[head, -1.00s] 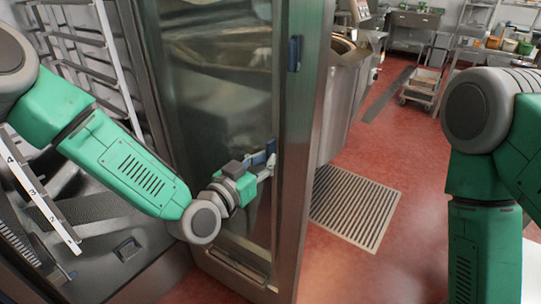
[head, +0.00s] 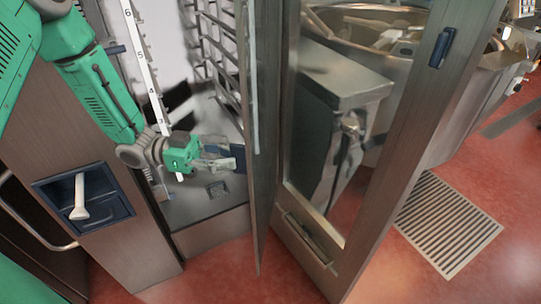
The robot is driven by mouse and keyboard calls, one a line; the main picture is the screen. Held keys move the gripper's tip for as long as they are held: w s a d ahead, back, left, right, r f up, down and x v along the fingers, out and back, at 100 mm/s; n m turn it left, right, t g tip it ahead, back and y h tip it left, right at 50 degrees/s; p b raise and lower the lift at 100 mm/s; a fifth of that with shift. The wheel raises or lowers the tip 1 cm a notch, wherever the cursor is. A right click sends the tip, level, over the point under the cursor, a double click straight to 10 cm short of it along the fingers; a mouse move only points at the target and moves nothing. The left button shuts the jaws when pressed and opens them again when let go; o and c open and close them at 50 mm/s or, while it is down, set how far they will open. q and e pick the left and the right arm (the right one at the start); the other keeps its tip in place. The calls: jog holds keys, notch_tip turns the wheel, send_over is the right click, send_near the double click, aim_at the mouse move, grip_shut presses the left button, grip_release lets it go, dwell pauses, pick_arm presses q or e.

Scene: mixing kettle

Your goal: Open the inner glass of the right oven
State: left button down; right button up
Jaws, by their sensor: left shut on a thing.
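The right oven's door (head: 385,165) stands open at the centre right, a steel frame with a tall window. The inner glass (head: 258,200) shows nearly edge-on as a thin panel left of the door frame, with a gap at its lower end between the two. A dark blue latch (head: 239,157) is at the glass panel's left side. My left gripper (head: 222,160) is shut on this latch, its arm coming from the upper left in front of the oven opening. The panel hides what lies just behind it. My right gripper is not in view.
The oven body (head: 115,215) with a blue recessed panel and white handle (head: 80,200) stands at the left. Rack rails stand inside it. A kettle (head: 375,35) is behind the door. A floor grate (head: 448,222) lies at the right. The red floor in front is clear.

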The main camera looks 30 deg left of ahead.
pick_arm(q)
jog(key=a, duration=0.7)
jog(key=shift+s+g+p, duration=0.3)
jog(key=shift+a+r, duration=0.1)
jog(key=c, duration=1.6)
grip_release()
jog(key=shift+w, duration=0.1)
jog(key=shift+c, duration=0.2)
jog(key=shift+w, duration=0.1)
jog(key=v, duration=1.2)
jog(key=shift+f, duration=0.3)
